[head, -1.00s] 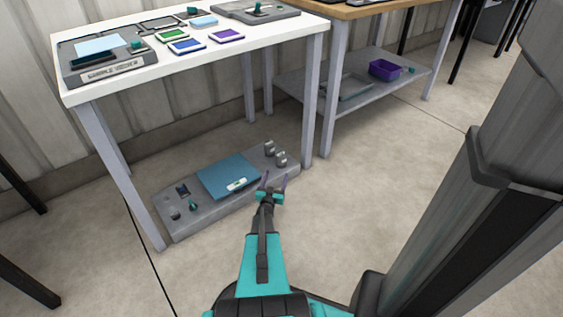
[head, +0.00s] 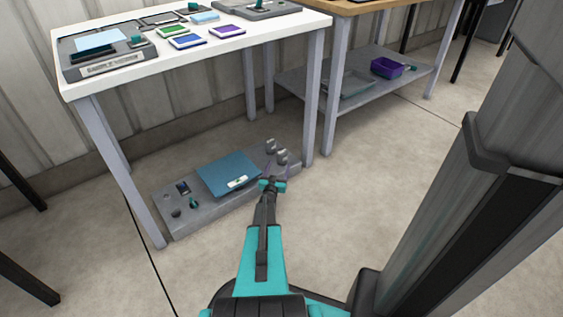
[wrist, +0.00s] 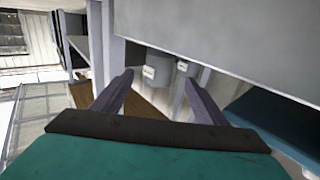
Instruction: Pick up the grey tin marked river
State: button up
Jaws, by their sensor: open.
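Two small grey tins stand close together at the right end of the low grey shelf (head: 215,212) under the white table: a rear tin (head: 270,146) and a front tin (head: 281,157). Both show pale labels in the wrist view, a left tin (wrist: 159,66) and a right tin (wrist: 186,70), but I cannot read which says river. My gripper (head: 273,175) is open and empty, just in front of the shelf's right end. In the wrist view its two purple fingers (wrist: 158,78) are spread, with the tins beyond, between and above the fingertips.
A blue flat panel (head: 228,172) with a small white tag lies beside the tins. A teal-knobbed piece (head: 194,203) sits farther left. Table legs (head: 315,95) stand close right of the tins, and the white tabletop (head: 250,44) overhangs. The floor in front is clear.

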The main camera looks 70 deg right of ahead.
aim_at(281, 160)
jog(key=shift+w+d+b, duration=0.2)
jog(key=shift+d+b, duration=0.1)
jog(key=shift+d, duration=1.35)
jog(key=shift+w+d+f+b, duration=0.15)
jog(key=shift+d+b, duration=0.25)
jog(key=shift+d, duration=0.25)
jog(key=shift+w+d+f+b, duration=0.1)
jog(key=shift+d+f+b, duration=0.1)
jog(key=shift+d+b, duration=0.4)
jog(key=shift+w+d+f+b, duration=0.15)
jog(key=shift+d+b, duration=0.1)
jog(key=shift+d, duration=0.5)
jog(key=shift+d+r, duration=0.15)
jog(key=shift+d, duration=0.4)
jog(key=c, duration=1.2)
